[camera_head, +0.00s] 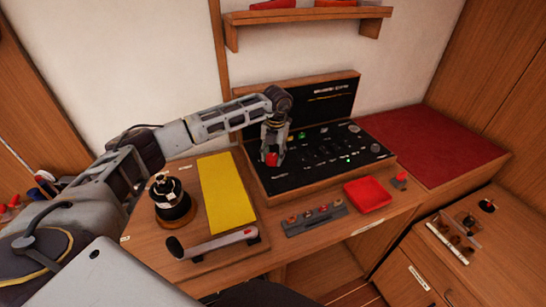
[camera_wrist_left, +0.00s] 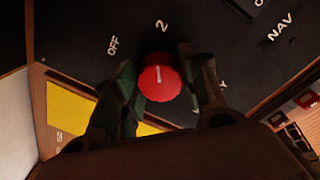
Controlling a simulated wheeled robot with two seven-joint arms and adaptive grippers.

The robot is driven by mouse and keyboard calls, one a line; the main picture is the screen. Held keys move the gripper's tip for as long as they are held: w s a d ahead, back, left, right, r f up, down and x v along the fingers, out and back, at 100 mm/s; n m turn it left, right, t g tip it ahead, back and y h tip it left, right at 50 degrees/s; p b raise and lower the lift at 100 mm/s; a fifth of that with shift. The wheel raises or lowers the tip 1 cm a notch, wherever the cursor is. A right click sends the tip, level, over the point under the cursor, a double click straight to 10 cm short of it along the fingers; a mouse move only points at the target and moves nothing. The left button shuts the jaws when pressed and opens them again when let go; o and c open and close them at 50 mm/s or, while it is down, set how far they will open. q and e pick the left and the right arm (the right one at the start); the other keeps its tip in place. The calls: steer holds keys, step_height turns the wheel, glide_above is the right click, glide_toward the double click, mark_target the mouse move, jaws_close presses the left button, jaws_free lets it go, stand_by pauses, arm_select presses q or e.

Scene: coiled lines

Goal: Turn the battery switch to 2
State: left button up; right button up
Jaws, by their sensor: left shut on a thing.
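The battery switch is a round red knob (camera_wrist_left: 161,78) on the black panel, with a short pale mark on its face. In the left wrist view the "2" label (camera_wrist_left: 161,25) lies straight above it and "OFF" (camera_wrist_left: 113,46) is up and left; another label is partly hidden by a finger. The mark runs roughly in line with "2"; which end points I cannot tell. My left gripper (camera_wrist_left: 158,82) is shut on the knob, a finger at either side. In the head view, the knob (camera_head: 271,159) shows below my left gripper (camera_head: 270,148), at the panel's left end. My right gripper is not in view.
The switch panel (camera_head: 318,178) has several small controls and a raised lid behind. A yellow sheet (camera_head: 226,193), a winch-like black drum (camera_head: 172,200), a lever handle (camera_head: 215,243) and a red tray (camera_head: 368,194) lie around it. A shelf (camera_head: 305,14) hangs above.

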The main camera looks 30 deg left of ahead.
mark_target(275, 156)
arm_select(q)
steer(key=shift+m, duration=0.5)
steer(key=shift+r, duration=0.1)
steer(key=o, duration=1)
steer(key=shift+d+r, duration=0.2)
steer(key=shift+r, duration=2.8)
steer(key=shift+d+r, duration=0.15)
steer(key=shift+r, duration=2.8)
steer(key=shift+f, duration=0.1)
